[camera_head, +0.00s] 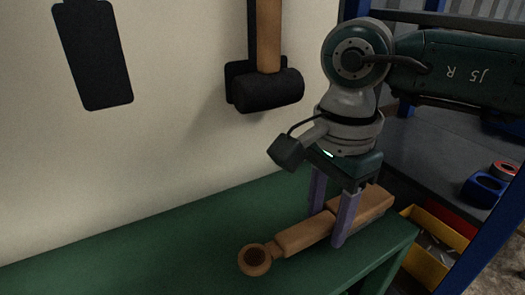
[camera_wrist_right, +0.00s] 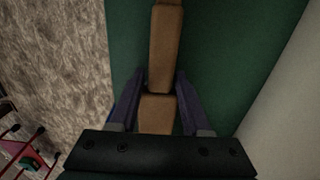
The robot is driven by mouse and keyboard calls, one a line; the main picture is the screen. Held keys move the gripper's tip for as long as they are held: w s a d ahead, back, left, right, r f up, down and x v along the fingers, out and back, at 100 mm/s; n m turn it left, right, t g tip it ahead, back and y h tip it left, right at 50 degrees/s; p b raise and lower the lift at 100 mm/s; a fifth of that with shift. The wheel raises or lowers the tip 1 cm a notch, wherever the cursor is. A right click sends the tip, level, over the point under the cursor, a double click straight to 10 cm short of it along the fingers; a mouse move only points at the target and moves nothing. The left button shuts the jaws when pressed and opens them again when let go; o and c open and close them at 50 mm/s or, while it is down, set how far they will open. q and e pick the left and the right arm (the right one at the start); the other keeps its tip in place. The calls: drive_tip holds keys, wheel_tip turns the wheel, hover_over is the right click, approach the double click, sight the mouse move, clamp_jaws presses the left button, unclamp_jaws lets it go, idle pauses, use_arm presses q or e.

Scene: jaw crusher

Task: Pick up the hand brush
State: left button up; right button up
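The hand brush (camera_head: 304,235) lies on the green bench top, a long wooden body with a ring (camera_head: 254,260) at its near-left end. My right gripper (camera_head: 328,229) points down with its two purple fingers on either side of the brush's middle. In the right wrist view the brush (camera_wrist_right: 165,50) runs between the fingertips of the right gripper (camera_wrist_right: 165,82). The fingers are close to its sides, but I cannot tell whether they touch it. My left gripper is not in view.
The green bench (camera_head: 150,255) is otherwise bare on the left. A mallet (camera_head: 266,88) and a dark flat shape (camera_head: 95,55) hang on the wall behind. A yellow bin (camera_head: 432,250) and a blue tape holder (camera_head: 484,189) are at the right.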

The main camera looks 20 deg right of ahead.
sight(327, 217)
clamp_jaws()
drive_tip(key=shift+r, duration=0.1)
idle(0.4)
wheel_tip(327, 217, up, 20)
idle(0.4)
drive_tip(key=shift+c, duration=1.3)
unclamp_jaws()
clamp_jaws()
